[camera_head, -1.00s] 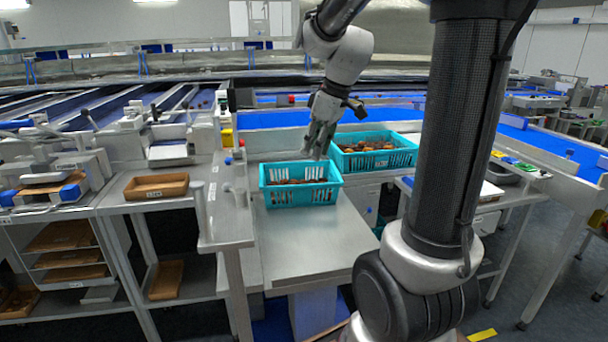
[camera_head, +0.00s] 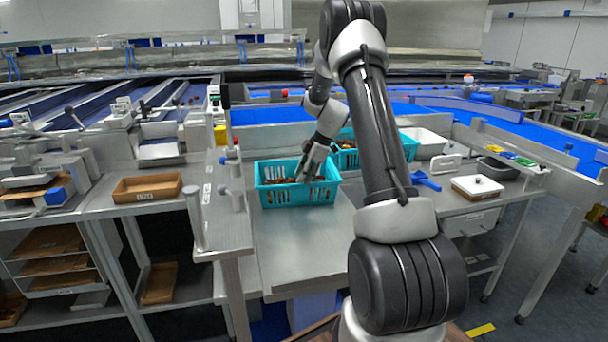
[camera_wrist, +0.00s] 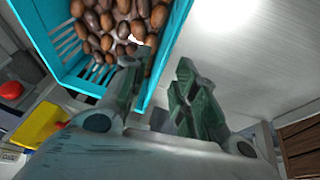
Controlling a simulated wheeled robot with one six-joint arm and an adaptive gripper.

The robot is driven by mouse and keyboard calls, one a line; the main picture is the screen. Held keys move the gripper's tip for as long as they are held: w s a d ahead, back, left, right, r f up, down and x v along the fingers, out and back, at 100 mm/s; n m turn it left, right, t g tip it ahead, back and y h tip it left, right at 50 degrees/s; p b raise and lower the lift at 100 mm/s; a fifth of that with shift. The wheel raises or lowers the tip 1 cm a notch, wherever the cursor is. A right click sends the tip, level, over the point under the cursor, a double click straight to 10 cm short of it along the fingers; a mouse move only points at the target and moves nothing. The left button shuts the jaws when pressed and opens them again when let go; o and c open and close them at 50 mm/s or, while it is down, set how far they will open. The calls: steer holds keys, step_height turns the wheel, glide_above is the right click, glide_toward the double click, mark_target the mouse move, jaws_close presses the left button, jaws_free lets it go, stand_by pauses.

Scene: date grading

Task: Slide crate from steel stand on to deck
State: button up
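A teal slatted crate (camera_head: 264,199) with brown dates in it stands on a grey steel surface (camera_head: 300,240) in the head view. In the wrist view the crate's rim (camera_wrist: 168,45) runs between the two fingers of my gripper (camera_wrist: 166,62). One finger is on the dates' side and the other is outside, over bare steel. The fingers are apart, and I see no clear grip on the wall. A second teal crate (camera_head: 409,147) stands behind to the right, partly hidden by my arm.
A brown tray (camera_head: 147,188) sits on the left bench. A steel post (camera_head: 196,218) stands left of the crate. A white container (camera_head: 425,143) and a blue tool (camera_head: 425,181) lie to the right. Bare steel is free in front of the crate.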

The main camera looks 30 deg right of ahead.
mark_target(296, 193)
steer(key=shift+x, duration=3.9)
jaws_close()
